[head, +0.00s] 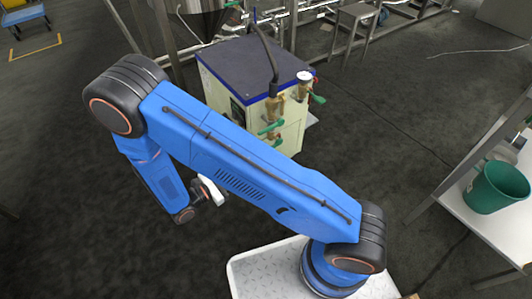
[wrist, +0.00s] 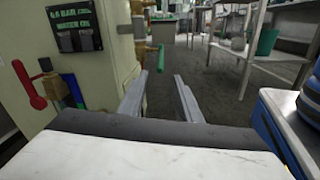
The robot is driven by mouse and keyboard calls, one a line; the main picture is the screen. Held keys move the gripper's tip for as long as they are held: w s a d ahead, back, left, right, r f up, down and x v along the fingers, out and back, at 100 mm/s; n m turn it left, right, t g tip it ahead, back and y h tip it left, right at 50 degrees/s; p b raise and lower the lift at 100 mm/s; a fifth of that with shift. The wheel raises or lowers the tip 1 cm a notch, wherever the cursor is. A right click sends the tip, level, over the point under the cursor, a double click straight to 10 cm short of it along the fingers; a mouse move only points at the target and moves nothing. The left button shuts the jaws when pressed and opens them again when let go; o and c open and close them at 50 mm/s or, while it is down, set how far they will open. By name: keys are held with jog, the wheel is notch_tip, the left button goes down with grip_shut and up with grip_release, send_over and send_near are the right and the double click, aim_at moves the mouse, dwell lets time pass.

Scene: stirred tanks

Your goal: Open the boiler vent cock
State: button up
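The boiler is a cream cabinet (head: 289,138) with a dark blue-edged top in the head view; its side (wrist: 112,40) fills the left of the wrist view. Brass valves with green handles (head: 318,98) sit on its right side, one by a round gauge. In the wrist view a green handle (wrist: 161,58) hangs from brass fittings just beyond my fingertips. A red-handled valve (wrist: 28,86) is at the far left. I cannot tell which one is the vent cock. My gripper (wrist: 160,76) is open and empty, apart from the handles. My arm partly covers the boiler in the head view.
A switch panel (wrist: 72,30) is on the boiler's face. A black hose (head: 265,50) rises from the valves. A metal stool (head: 357,22) and pipework stand behind. A white-topped bench with a green bucket (head: 496,188) is at the right. The dark floor between is mostly clear.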

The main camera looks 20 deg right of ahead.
jog(key=x, duration=1.2)
jog(key=shift+w+d, duration=0.15)
jog(key=shift+d, duration=0.2)
grip_shut()
